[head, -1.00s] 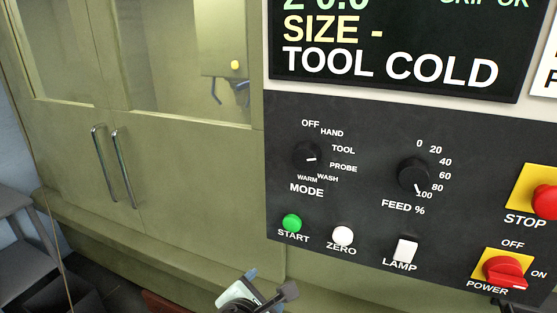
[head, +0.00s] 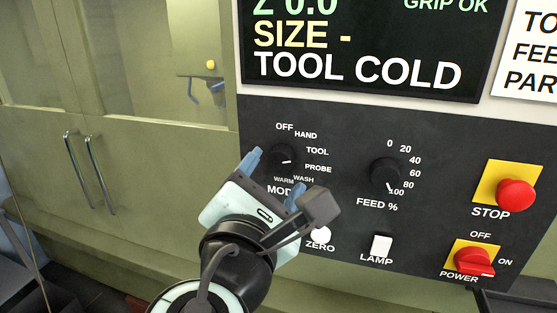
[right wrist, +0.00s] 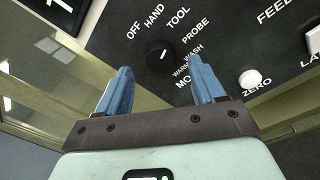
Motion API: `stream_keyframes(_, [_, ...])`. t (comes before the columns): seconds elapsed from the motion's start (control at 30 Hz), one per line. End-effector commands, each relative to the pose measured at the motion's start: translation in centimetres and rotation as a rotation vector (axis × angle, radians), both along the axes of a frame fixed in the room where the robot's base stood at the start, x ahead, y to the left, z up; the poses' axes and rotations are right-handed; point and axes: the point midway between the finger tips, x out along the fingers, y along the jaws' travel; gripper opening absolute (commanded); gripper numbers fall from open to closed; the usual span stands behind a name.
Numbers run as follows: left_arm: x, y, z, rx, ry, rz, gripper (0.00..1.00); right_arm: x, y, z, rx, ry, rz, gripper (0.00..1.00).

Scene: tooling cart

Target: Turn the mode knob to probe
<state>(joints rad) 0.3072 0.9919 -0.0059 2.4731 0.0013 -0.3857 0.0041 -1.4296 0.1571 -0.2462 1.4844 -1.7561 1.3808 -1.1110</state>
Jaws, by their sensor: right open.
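The black mode knob (head: 283,158) is on the dark control panel (head: 345,130), ringed by the labels OFF, HAND, TOOL, PROBE, WASH and WARM. Its white mark points to the right, roughly on the PROBE side; I cannot tell the exact label. My right gripper (head: 273,178) is open and empty, its blue fingers in front of the panel just below the knob, hiding part of the MODE label and the START button. In the right wrist view the knob (right wrist: 160,54) lies beyond the fingertips, between them and apart from them. My left gripper is not in view.
The feed knob (head: 386,174) is to the right of the mode knob. The white ZERO button (head: 321,236) and LAMP switch (head: 381,246) are below. The red STOP button (head: 515,194) and POWER switch (head: 474,261) are at the right. Door handles (head: 90,172) are at the left.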

Motion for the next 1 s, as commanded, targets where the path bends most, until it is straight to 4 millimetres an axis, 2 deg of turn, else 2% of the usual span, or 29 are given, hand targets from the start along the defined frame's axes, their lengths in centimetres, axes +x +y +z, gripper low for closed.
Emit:
stream_keyframes(0.1, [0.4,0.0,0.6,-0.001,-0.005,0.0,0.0,2.0,-0.5,0.2,0.0,0.0,-0.002,0.68])
stream_keyframes(0.23, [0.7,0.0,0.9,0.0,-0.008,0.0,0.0,3.3,-0.8,0.1,0.001,0.0,0.0,0.68])
stream_keyframes(0.63, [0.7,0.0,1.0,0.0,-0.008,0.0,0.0,4.0,-0.9,0.0,0.001,0.001,0.002,0.68])
stream_keyframes(0.8, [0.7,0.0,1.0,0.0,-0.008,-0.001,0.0,4.0,-0.9,0.0,0.001,0.001,0.002,0.13])
stream_keyframes(1.0, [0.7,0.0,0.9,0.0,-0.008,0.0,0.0,4.0,-0.9,-0.1,0.007,-0.001,0.001,0.12])
